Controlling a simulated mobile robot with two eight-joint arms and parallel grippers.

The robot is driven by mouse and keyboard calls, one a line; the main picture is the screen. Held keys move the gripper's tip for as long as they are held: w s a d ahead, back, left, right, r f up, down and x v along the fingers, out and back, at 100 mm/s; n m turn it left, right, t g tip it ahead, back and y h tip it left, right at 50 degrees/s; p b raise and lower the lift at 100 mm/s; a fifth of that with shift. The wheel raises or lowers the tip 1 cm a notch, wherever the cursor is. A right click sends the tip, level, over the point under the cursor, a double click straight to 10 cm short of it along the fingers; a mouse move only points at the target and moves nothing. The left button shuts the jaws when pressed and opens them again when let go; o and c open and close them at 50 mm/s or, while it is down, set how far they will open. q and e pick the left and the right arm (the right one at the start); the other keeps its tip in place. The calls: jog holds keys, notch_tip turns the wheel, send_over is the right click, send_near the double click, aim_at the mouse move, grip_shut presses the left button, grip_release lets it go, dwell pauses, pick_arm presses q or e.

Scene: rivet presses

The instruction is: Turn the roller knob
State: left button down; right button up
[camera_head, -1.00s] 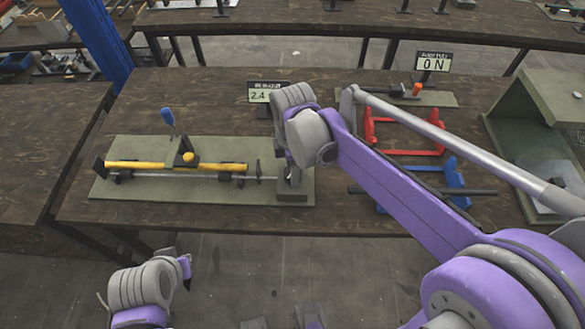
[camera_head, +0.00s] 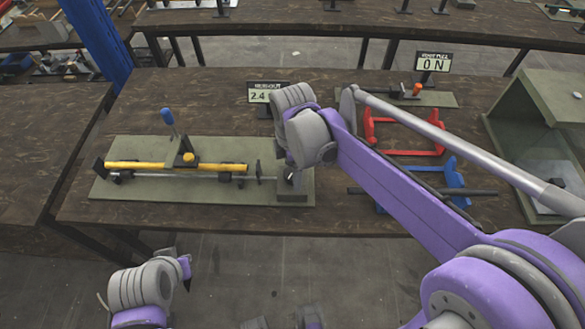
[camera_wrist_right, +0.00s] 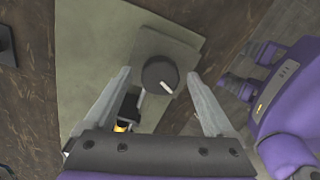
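The roller knob (camera_wrist_right: 160,75) is a dark round knob with a white pointer mark, on a block at the right end of a green fixture plate (camera_head: 125,150). My right gripper (camera_wrist_right: 158,78) is open, with one finger on each side of the knob in the right wrist view. Gaps show between fingers and knob; the depth is hard to judge. In the head view my right gripper (camera_head: 288,168) is at the plate's right end, partly hidden by my wrist. My left arm is low at the left; its fingers do not show clearly.
A readout (camera_head: 264,92) behind shows 2.4. To the right are a red frame (camera_head: 370,130), a blue stand (camera_head: 456,185) and a green housing (camera_head: 545,110).

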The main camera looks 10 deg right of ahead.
aim_at(292, 173)
notch_tip(292, 173, up, 11)
jog(key=shift+p, duration=0.45)
jog(key=shift+f, duration=0.15)
dwell(0.4)
jog(key=s+d+f+m+t, duration=0.1)
jog(key=s+d+f+m, duration=0.1)
jog(key=m, duration=0.4)
jog(key=s+d+f+m+t, duration=0.2)
jog(key=s+f+m, duration=0.3)
jog(key=s+m, duration=0.1)
jog(key=s+d+f+m+t+p, duration=0.1)
jog(key=s+d+f+m+t, duration=0.1)
jog(key=s+f+m, duration=0.2)
jog(key=shift+s+d+f+m, duration=0.1)
jog(key=shift+s+d+m, duration=0.1)
jog(key=shift+s+m, duration=0.4)
jog(key=shift+s+d+f+m, duration=0.1)
jog(key=shift+s+d+m, duration=0.05)
jog(key=shift+s+m, duration=0.4)
